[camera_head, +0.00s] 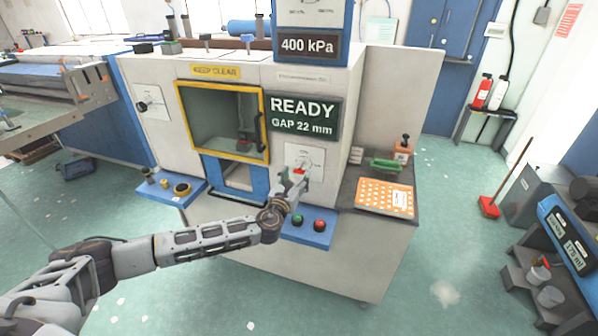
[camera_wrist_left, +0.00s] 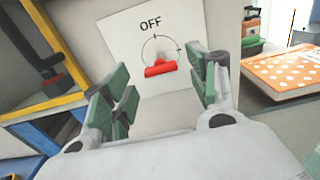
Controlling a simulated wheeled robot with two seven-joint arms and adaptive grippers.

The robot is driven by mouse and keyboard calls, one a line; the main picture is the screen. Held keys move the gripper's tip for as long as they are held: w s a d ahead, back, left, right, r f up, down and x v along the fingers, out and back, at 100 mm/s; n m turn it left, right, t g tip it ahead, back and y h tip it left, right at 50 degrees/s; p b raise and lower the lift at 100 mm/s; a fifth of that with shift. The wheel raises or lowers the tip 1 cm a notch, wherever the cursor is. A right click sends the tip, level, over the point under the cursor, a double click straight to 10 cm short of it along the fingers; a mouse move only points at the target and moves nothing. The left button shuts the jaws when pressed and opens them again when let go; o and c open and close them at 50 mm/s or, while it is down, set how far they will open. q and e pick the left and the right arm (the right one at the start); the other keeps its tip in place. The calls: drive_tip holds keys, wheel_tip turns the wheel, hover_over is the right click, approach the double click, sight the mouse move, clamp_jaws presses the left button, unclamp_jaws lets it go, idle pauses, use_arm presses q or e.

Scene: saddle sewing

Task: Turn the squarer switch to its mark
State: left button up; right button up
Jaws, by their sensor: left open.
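The squarer switch (camera_wrist_left: 160,69) is a red handle on a white plate (camera_wrist_left: 127,47) marked OFF, with a dial arc and tick marks around it. The handle lies nearly level below the arc's centre in the left wrist view. In the head view the red switch (camera_head: 299,171) shows small on the machine front, partly covered by my gripper. My left gripper (camera_wrist_left: 160,93) is open, its green-padded fingers to either side of the switch and apart from it. It also shows in the head view (camera_head: 299,183). My right gripper is not in view.
The machine's yellow-framed window (camera_head: 222,120) is left of the switch. A blue ledge with green and red buttons (camera_head: 307,228) sits just below my gripper. A READY screen (camera_head: 303,117) is above.

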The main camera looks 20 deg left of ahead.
sight(298, 173)
use_arm(q)
drive_tip(key=shift+w, duration=1.85)
drive_tip(key=c, duration=1)
